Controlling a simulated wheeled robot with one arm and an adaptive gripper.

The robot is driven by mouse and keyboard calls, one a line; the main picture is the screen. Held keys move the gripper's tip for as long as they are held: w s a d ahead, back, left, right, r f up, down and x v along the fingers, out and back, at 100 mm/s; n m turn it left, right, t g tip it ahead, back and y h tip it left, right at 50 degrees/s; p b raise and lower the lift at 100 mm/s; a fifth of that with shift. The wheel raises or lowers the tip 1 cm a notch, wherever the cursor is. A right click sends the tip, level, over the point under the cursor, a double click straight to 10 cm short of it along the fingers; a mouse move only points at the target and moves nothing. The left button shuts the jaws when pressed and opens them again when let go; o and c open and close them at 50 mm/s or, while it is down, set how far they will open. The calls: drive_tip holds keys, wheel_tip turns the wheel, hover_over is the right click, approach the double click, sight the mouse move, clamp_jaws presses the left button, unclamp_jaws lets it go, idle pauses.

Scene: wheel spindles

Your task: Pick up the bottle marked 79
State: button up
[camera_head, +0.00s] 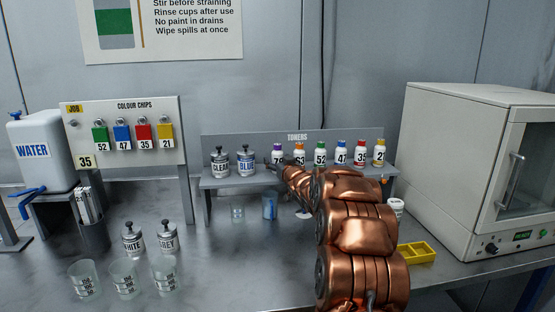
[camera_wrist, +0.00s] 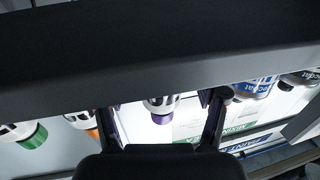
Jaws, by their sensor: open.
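The bottle with the purple cap (camera_head: 278,152) stands on the toner shelf (camera_head: 240,181) in the head view. Only a "7" and part of a second digit show on its label; my gripper hides its lower part. In the wrist view the purple-capped bottle (camera_wrist: 160,105) shows between my two fingers, with a gap visible on each side. My gripper (camera_head: 274,163) is open at the shelf, in front of this bottle. It also shows in the wrist view (camera_wrist: 163,118), its fingers on either side of the bottle.
An orange-capped bottle (camera_head: 299,153) stands close on the right, then green, blue, red and yellow ones. The BLUE tin (camera_head: 246,161) and CLEAR tin (camera_head: 220,163) stand on the left. Cups sit under the shelf. A white oven (camera_head: 470,170) stands at the right.

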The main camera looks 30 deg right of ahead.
sight(277, 151)
drive_tip(key=shift+w, duration=0.25)
drive_tip(key=shift+c, duration=0.2)
drive_tip(key=c, duration=1.3)
drive_tip(key=shift+r, duration=0.1)
drive_tip(key=shift+r, duration=1.85)
drive_tip(key=shift+s+a+b, duration=0.25)
drive_tip(key=shift+s+b, duration=0.05)
drive_tip(key=shift+s, duration=0.3)
drive_tip(key=shift+s+a+b, duration=0.25)
drive_tip(key=shift+s, duration=0.3)
drive_tip(key=s+a+r+b, duration=0.1)
drive_tip(key=s+a+b, duration=0.2)
drive_tip(key=s, duration=0.9)
drive_tip(key=a, duration=0.2)
drive_tip(key=shift+a, duration=0.4)
